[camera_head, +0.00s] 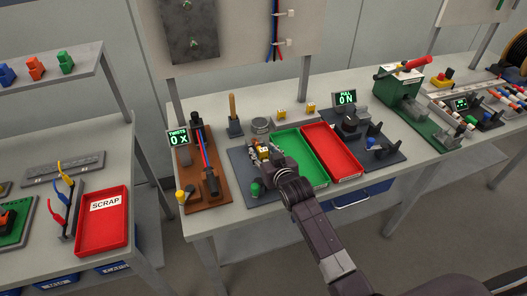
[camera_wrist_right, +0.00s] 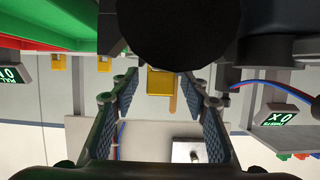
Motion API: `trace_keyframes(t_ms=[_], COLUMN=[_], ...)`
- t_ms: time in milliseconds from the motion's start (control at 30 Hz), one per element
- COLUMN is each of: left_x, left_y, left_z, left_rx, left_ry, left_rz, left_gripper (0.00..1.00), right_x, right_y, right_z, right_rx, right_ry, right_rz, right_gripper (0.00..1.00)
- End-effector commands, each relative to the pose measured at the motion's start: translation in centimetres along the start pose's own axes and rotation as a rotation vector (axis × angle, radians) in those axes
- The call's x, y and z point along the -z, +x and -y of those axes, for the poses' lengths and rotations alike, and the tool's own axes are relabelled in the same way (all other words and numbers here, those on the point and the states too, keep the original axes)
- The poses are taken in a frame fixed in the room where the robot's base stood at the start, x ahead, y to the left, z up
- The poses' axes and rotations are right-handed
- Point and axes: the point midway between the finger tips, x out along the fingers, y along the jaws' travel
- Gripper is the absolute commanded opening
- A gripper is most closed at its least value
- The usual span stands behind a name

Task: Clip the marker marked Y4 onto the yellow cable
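A yellow block (camera_head: 264,152), possibly a marker, is at my right gripper (camera_head: 267,153) above the dark plate left of the green tray. In the right wrist view the yellow block (camera_wrist_right: 160,82) shows between the spread fingers (camera_wrist_right: 160,110), with a gap on both sides. The gripper is open. Two more yellow pieces (camera_head: 281,114) (camera_head: 310,107) stand at the back of the bench. No Y4 lettering is readable. A yellow cable-like piece (camera_head: 66,180) stands with red and blue ones on the left table; I cannot tell whether it is the task's cable. My left gripper is not in view.
The green tray (camera_head: 316,175) and red tray (camera_head: 350,171) lie right of the gripper. A brown board (camera_head: 219,198) with red and blue cables and a display lies left. A wooden-handled tool (camera_head: 232,105) stands behind. The scrap tray (camera_head: 86,238) is on the left table.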

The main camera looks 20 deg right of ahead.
Motion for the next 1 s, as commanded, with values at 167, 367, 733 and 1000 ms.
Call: trace_keyframes(t_ms=[167, 367, 733, 1000], left_x=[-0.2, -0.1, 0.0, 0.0], left_y=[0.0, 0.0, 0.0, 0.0], left_z=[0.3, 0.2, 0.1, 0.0], left_rx=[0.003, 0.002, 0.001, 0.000], left_ry=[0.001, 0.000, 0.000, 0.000], left_rz=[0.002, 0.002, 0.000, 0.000], left_gripper=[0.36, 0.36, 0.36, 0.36], right_x=[0.1, 0.1, 0.0, -0.1], right_y=[0.0, -1.2, -7.5, -11.1], right_z=[0.0, 0.0, 0.0, 0.0], right_rx=[0.000, 0.000, 0.000, 0.000], right_ry=[0.000, 0.000, -0.001, -0.001], right_rz=[-0.002, -0.002, -0.002, 0.001], right_gripper=[0.41, 0.41, 0.41, 0.41])
